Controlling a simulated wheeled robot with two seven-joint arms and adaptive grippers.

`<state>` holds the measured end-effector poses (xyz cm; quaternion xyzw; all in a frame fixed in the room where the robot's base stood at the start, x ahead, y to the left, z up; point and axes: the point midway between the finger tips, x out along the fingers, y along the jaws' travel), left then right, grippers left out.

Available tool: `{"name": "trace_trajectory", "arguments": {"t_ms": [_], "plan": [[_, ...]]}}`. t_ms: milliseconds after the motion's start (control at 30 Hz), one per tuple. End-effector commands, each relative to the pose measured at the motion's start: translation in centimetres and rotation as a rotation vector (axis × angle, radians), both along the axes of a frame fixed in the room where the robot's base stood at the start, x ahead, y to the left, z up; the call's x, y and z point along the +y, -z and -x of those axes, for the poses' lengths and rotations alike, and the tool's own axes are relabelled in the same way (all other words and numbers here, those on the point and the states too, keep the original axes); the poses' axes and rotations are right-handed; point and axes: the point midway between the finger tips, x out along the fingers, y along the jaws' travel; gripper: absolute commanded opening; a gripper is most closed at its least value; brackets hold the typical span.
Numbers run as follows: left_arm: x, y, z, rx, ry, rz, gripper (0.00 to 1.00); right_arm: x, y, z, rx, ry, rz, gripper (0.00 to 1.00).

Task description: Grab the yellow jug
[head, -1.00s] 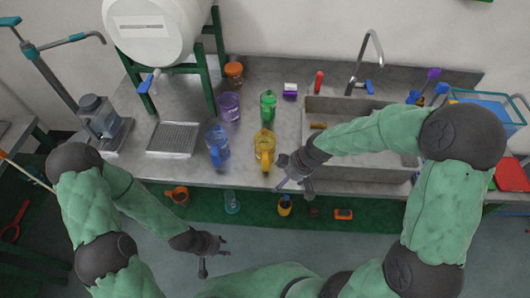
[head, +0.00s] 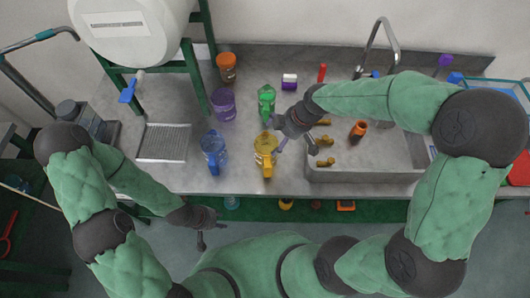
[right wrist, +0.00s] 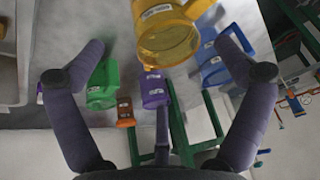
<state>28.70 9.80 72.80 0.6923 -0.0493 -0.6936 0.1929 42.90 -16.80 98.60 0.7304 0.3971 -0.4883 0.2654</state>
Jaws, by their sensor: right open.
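The yellow jug (head: 263,146) stands upright on the grey counter, left of the sink, with its handle towards me. My right gripper (head: 294,138) is just right of the jug, apart from it, with its fingers spread and empty. My left gripper (head: 211,227) is in front of the counter at lower left, fingers spread and empty.
A blue jug (head: 213,147) stands left of the yellow one. A green jug (head: 266,103) and a purple jug (head: 222,104) stand behind. The sink (head: 365,176) on the right holds an orange bottle (head: 358,131). A metal drain tray (head: 164,143) lies at left.

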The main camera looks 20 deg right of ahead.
Motion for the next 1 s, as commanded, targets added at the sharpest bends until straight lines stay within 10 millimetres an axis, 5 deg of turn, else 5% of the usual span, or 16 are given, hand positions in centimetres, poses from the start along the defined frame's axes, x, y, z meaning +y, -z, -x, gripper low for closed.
{"name": "trace_trajectory", "arguments": {"t_ms": [200, 1000], "plan": [[0.0, 0.8, 0.0, 0.001, 0.0, 0.0, 0.4, 1.1, 3.0, -0.6, 0.002, 0.0, 0.0, 1.0], [0.0, 2.1, 0.0, 0.0, 0.0, 0.0, 0.4, 3.9, 8.0, -2.3, 0.0, 0.001, 0.0, 1.0]]}}
